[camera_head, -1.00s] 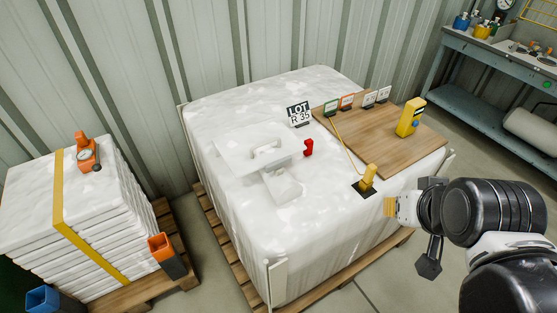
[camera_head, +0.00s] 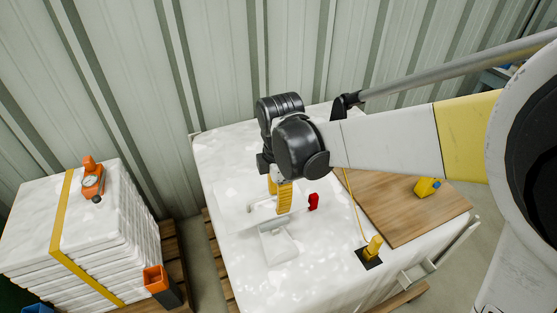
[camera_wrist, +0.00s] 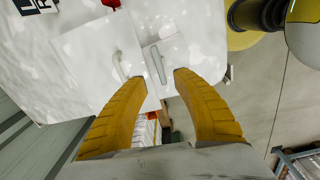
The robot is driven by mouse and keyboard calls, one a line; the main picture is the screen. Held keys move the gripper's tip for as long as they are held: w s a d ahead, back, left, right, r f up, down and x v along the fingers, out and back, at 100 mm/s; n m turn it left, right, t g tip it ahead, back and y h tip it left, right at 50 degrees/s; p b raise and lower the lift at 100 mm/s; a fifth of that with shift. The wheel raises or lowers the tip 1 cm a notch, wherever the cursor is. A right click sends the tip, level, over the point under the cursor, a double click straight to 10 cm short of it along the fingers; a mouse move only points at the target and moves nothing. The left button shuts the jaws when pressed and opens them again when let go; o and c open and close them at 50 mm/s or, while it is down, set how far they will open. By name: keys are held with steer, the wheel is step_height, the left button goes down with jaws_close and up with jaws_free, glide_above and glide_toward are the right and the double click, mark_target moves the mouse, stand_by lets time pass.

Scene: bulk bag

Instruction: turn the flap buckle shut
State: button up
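The flap buckle appears to be the white fitting on top of the white bulk bag (camera_head: 310,260). It has a broad plate (camera_head: 232,208) with a raised loop, and a smaller white piece (camera_head: 280,247) in front of it. In the wrist view, the plate (camera_wrist: 92,50) with its loop (camera_wrist: 119,66) lies beside the narrower piece (camera_wrist: 172,52), which has a slim raised bar (camera_wrist: 158,64). My gripper (camera_head: 279,204) hangs over the fitting, partly hiding it. In the wrist view, my gripper's yellow fingers (camera_wrist: 160,78) are spread, with nothing held; contact cannot be told.
A red catch (camera_head: 313,202) stands right of the fitting. A wooden board (camera_head: 405,215) with a yellow device (camera_head: 427,188) and a yellow plug-like piece (camera_head: 373,246) lie further right. A stack of white sacks (camera_head: 95,235) stands left. The corrugated wall (camera_head: 230,70) is behind.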

mark_target(274, 222)
steer(key=shift+w+a+f+n, duration=0.2)
steer(key=shift+a+f+n, duration=0.3)
steer(key=shift+a+f, duration=0.15)
step_height(274, 222, down, 10)
steer(key=b, duration=0.4)
steer(key=shift+f, duration=0.1)
steer(key=shift+c, duration=0.5)
steer(key=shift+s, duration=0.1)
jaws_close()
